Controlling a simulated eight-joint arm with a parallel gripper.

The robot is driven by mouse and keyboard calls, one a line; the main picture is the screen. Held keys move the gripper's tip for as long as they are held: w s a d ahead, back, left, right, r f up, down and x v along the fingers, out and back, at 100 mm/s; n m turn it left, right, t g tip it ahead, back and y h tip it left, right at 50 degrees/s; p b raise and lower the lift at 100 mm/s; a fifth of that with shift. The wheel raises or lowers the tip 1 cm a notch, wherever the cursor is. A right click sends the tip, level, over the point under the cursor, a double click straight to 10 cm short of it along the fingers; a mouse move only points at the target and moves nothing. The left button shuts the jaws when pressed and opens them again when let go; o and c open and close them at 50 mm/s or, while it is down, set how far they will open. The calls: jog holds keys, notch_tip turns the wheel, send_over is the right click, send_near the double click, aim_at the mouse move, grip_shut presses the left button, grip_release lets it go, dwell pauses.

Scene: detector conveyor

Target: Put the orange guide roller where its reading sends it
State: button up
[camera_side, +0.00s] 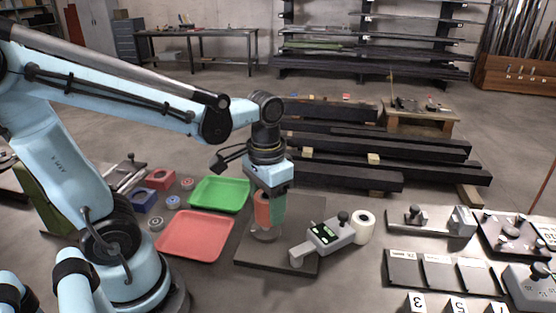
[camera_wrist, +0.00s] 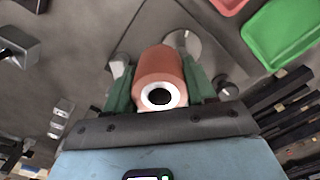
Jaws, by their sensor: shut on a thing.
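The orange guide roller (camera_side: 262,208) is upright between the green fingers of my gripper (camera_side: 270,214) in the side view. In the wrist view the roller (camera_wrist: 158,68) shows a white ring with a dark bore at its near end, and my gripper (camera_wrist: 160,80) is shut on it from both sides. The roller is over the dark mat (camera_side: 258,262), above or at a pale round piece (camera_side: 264,236); I cannot tell whether they touch. The grey detector (camera_side: 332,234) with a small lit display stands just right; its reading is too small to read.
A green tray (camera_side: 206,206) and a red tray (camera_side: 170,247) lie left of my gripper.

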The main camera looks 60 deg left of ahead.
jog(key=s+d+r, duration=0.3)
jog(key=d+r, duration=0.2)
jog(key=d, duration=0.2)
jog(key=n, duration=1.3)
send_over(197, 239)
notch_tip(197, 239, down, 10)
jog(key=shift+a+r, duration=0.1)
jog(key=shift+a, duration=0.05)
jog(key=shift+f, duration=2)
jog(key=shift+f, duration=0.1)
jog(key=o, duration=1.2)
jog(key=shift+o, duration=0.2)
